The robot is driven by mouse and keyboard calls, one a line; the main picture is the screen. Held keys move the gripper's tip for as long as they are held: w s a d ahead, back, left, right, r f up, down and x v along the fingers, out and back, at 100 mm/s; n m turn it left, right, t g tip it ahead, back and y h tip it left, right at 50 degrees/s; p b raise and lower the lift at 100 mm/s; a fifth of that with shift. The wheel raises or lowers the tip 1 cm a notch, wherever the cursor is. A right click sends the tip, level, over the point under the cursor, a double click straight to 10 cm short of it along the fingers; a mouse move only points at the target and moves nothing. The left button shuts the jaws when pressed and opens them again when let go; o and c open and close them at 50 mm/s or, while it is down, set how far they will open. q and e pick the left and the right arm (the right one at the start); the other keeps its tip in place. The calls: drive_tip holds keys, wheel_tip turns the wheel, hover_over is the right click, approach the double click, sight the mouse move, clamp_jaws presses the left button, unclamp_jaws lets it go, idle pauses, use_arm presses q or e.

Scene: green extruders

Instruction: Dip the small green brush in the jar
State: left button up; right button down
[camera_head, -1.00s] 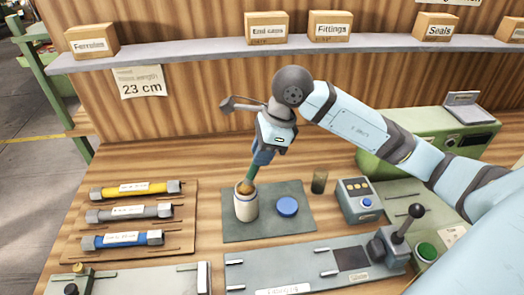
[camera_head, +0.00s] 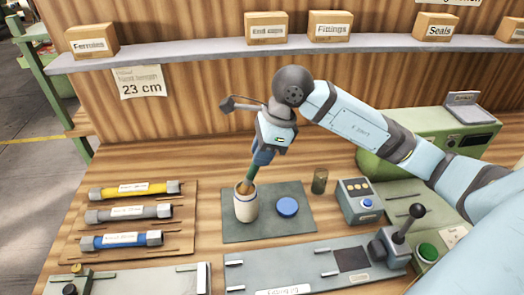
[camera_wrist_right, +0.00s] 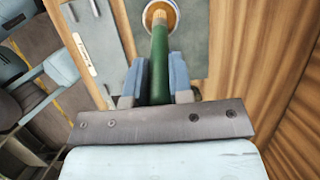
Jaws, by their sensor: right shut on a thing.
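The jar (camera_head: 246,206) is cream with a blue band and stands open on a dark mat (camera_head: 268,229). My right gripper (camera_head: 261,157) is above it, shut on the green handle of the brush (camera_head: 253,176). The brush is tilted, and its lower end is at the jar mouth, partly inside; the tip is hidden by the jar. In the right wrist view the green brush (camera_wrist_right: 159,65) sits between the two blue fingers, pointing at the round jar (camera_wrist_right: 159,12). A blue lid (camera_head: 288,206) lies right of the jar. My left gripper is not in view.
A small dark cylinder (camera_head: 319,181) and a grey button box (camera_head: 359,200) stand right of the mat. A rack (camera_head: 128,214) with yellow, grey and blue tubes lies left. A grey fixture with a lever (camera_head: 404,230) is in front. A shelf (camera_head: 200,52) with boxes runs behind.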

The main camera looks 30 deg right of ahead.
idle(0.3)
drive_tip(key=shift+r+p, duration=1.85)
drive_tip(key=shift+r, duration=1.65)
